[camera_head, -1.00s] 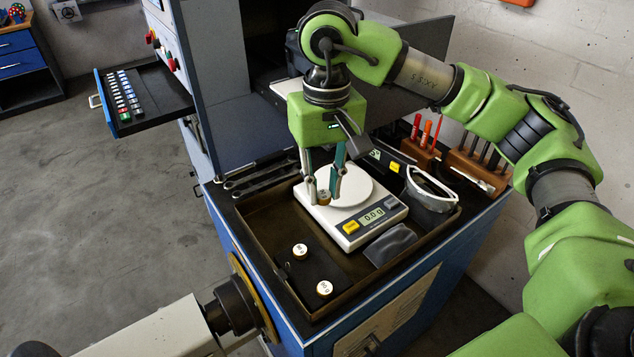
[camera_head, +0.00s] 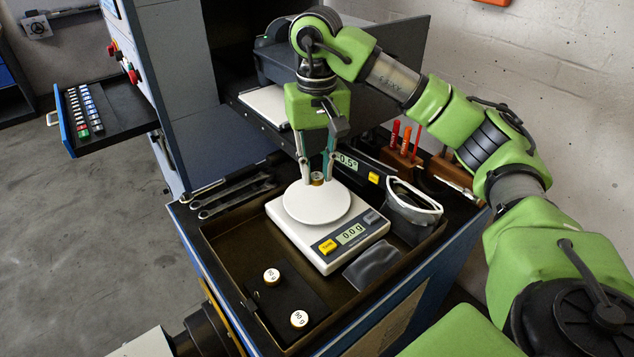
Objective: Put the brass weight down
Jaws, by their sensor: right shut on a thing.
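The brass weight (camera_head: 317,177) is a small cylinder between the fingertips of my right gripper (camera_head: 317,181), which is shut on it. In the head view it shows at the far edge of the round white pan (camera_head: 316,206) of the scale (camera_head: 310,250). I cannot tell its exact height over the pan. The display (camera_head: 351,234) reads 0.0 g. Two more weights with white tops, one (camera_head: 271,277) and another marked 90 g (camera_head: 299,319), stand on a dark pad (camera_head: 277,298) in the tray. My left gripper does not show.
The brown tray (camera_head: 222,246) has a raised rim around the scale and pad. Wrenches (camera_head: 232,195) lie behind left. Red-handled tools (camera_head: 405,138) stand in a wooden block behind right.

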